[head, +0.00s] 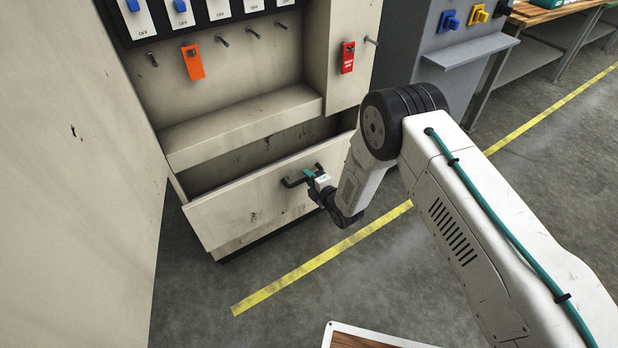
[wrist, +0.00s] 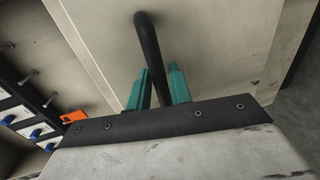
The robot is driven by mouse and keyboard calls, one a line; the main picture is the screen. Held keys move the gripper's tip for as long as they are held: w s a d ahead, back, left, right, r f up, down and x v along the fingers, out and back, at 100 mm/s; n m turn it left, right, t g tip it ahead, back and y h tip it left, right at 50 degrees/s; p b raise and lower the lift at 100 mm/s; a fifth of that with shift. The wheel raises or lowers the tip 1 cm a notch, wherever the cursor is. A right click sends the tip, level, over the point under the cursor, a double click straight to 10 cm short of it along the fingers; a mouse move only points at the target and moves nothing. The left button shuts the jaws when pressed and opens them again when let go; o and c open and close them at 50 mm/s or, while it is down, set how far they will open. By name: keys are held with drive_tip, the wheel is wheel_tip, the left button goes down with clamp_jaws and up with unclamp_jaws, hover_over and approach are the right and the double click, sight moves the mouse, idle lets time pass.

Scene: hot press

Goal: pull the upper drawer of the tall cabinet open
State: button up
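The tall beige cabinet (head: 245,120) stands at the left of the head view. Its drawer (head: 235,212) is partly pulled out, with a dark gap showing behind its front panel. The black bar handle (head: 288,183) is on the drawer front. My gripper (head: 311,177) is at this handle. In the wrist view, the handle (wrist: 149,45) runs between the teal fingertips of my gripper (wrist: 160,85), which look closed around it. The lower end of the handle is hidden behind the gripper body.
An orange tag (head: 193,62) and a red tag (head: 347,57) hang on the cabinet above the drawer. A beige panel (head: 75,180) fills the left side. A grey unit with a shelf (head: 470,50) stands at the back right.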

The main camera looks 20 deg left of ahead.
drive_tip(key=v, duration=0.7)
idle(0.3)
